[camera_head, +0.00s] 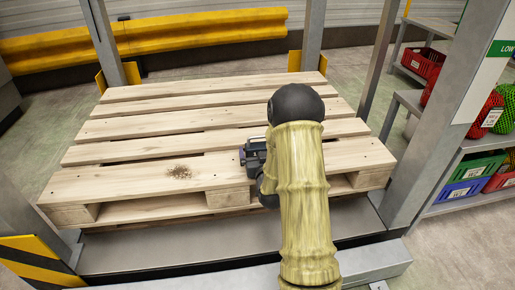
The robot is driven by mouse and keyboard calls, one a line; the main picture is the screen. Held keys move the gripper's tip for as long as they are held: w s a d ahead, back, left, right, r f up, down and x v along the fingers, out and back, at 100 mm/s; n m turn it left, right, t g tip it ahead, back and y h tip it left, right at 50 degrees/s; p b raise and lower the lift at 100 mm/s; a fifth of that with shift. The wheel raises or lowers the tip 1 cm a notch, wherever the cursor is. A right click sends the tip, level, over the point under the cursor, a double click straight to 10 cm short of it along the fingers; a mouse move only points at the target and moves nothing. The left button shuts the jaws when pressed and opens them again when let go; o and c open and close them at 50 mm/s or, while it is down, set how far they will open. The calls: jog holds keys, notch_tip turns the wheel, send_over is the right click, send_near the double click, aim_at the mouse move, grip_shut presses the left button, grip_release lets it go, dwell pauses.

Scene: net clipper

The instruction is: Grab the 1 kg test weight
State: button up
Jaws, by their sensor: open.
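I cannot make out the 1 kg test weight in the head view; my arm and gripper cover part of the pallet and could hide it. My gripper (246,156) is a small dark shape over the front middle of the wooden pallet (130,178), just left of my sleeved arm. It is open, and I see nothing held in it. Its fingertips are small and partly hidden, so I cannot tell how far above the boards they are.
The visible pallet boards are bare, with a dark knot at the front. Grey posts (378,70) stand around it. A yellow rail (200,28) runs behind. At right, shelves hold a red crate (422,62), a green crate (480,167) and net bags (487,114).

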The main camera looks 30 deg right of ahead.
aim_at(260, 149)
jog(key=shift+s+a, duration=0.1)
jog(key=shift+s, duration=0.1)
jog(key=shift+w, duration=0.1)
jog(key=c, duration=1.4)
jog(key=shift+r, duration=0.15)
jog(key=c, duration=0.3)
jog(key=shift+r, duration=0.1)
notch_tip(260, 149, up, 10)
jog(key=p, duration=0.6)
jog(key=shift+w, duration=0.1)
